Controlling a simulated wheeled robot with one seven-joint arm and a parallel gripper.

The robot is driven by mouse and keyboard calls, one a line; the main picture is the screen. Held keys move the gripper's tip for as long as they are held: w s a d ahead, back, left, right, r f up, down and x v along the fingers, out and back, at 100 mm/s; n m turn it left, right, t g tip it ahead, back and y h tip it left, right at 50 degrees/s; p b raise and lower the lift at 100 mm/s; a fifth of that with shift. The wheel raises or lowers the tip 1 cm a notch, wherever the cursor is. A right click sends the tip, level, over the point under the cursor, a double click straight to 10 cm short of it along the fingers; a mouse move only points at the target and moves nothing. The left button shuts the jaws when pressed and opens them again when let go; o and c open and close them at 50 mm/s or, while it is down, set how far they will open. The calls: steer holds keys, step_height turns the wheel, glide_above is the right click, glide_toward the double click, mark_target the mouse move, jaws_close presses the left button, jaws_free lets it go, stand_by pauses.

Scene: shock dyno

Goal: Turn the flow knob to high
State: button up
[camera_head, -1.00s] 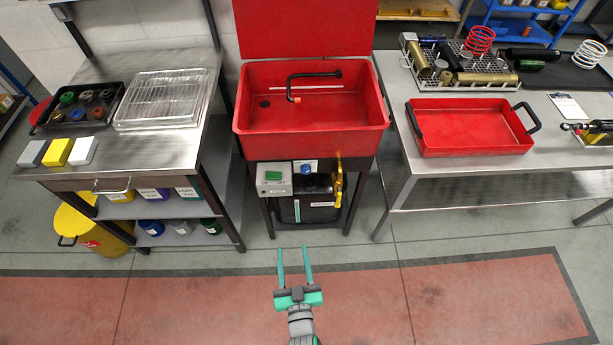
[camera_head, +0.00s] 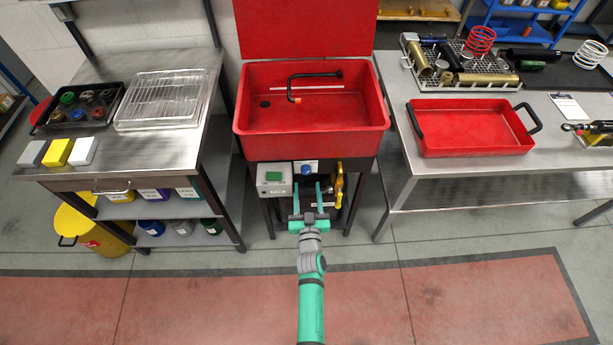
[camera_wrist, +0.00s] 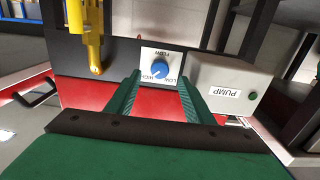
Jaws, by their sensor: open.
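The blue flow knob (camera_head: 306,169) sits on a white plate on the front panel under the red wash basin (camera_head: 310,107). The wrist view, which is upside down, shows the knob (camera_wrist: 160,69) with FLOW, LOW and HIGH printed around it. Its pointer is too small to read clearly. My gripper (camera_head: 310,188) is open, its two teal fingers reaching toward the panel just below the knob in the head view. In the wrist view the knob lies between and beyond the fingertips of my gripper (camera_wrist: 158,84). The fingers appear apart from the knob.
A grey pump box (camera_head: 275,179) with a green button is left of the knob. A yellow tap-like fitting (camera_head: 338,188) hangs to its right. Steel tables (camera_head: 190,120) flank the basin. The floor in front is clear.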

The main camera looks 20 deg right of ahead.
mark_target(306, 173)
steer(key=shift+x, duration=3.05)
steer(key=shift+c, duration=0.6)
steer(key=c, duration=0.9)
